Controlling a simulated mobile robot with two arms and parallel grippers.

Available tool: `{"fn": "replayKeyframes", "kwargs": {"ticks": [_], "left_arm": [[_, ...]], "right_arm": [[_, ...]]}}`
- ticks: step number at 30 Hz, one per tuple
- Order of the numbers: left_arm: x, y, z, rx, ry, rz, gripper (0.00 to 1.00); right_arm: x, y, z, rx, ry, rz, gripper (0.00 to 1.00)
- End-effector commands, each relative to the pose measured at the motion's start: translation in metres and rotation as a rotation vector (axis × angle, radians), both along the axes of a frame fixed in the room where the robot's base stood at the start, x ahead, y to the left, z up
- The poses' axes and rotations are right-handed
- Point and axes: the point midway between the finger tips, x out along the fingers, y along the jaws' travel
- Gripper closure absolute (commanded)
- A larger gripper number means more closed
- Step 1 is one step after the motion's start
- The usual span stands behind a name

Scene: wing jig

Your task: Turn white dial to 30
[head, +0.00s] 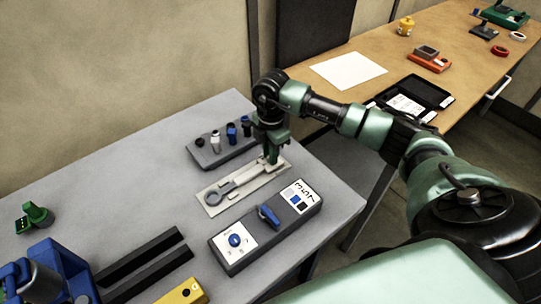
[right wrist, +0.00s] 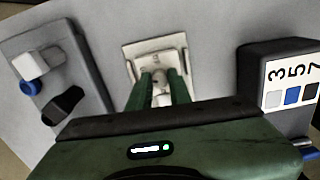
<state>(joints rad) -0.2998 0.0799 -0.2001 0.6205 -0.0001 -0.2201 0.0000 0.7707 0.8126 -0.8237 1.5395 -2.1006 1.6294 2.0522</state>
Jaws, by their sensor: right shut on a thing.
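My right gripper (head: 269,158) is shut on the far end of a long light-grey tool (head: 247,182) with a ring at its near end. The tool lies along a pale plate (head: 212,208). In the right wrist view the fingers (right wrist: 161,84) close around a pale piece over the pale plate (right wrist: 135,55). A dark box (head: 228,260) in front has a blue knob (head: 235,240) on a white face; its markings are too small to read. A white knob (head: 214,137) stands in a grey rack, also seen in the right wrist view (right wrist: 38,62). My left gripper is out of view.
The grey rack (head: 205,159) stands behind the plate with several knobs. The dark box also has a blue lever (head: 268,216) and a panel reading 357 (head: 297,194). Black bars (head: 145,265) and a blue device (head: 45,275) are at left. The left tabletop is partly clear.

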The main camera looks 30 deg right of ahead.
Motion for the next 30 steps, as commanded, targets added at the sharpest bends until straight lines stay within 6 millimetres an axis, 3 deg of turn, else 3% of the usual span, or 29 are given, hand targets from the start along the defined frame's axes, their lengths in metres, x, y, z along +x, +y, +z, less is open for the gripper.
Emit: {"fn": "replayKeyframes", "kwargs": {"ticks": [15, 30], "left_arm": [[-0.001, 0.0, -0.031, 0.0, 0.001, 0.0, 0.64], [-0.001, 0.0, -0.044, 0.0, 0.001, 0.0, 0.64]], "right_arm": [[0.001, 0.0, -0.002, 0.0, -0.002, 0.472, 1.0], [0.0, 0.0, 0.0, 0.0, -0.001, 0.715, 1.0]]}}
